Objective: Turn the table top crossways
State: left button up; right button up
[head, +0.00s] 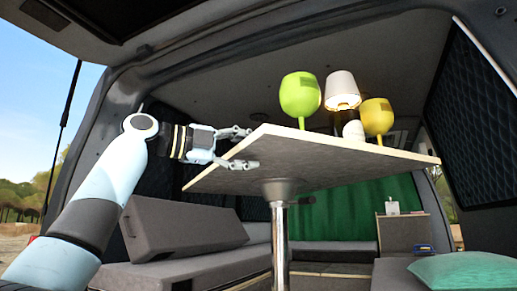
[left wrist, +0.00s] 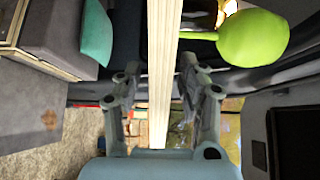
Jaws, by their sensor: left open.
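My left gripper (head: 246,149) is open at the table top's left edge, one finger above the board and one below. In the left wrist view the edge of the table top (left wrist: 162,50) runs between the two open fingers (left wrist: 158,75), with a visible gap on each side. My right gripper is not in view.
On the table top stand a green goblet (head: 300,95), a lit lamp with a white shade (head: 342,90) and a yellow goblet (head: 377,117). Grey benches (head: 185,235) lie left below; a teal cushion (head: 464,272) lies at right. The van's side wall (head: 478,120) is close on the right.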

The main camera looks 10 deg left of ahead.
pick_arm(q)
jog(key=shift+x, duration=1.35)
grip_shut()
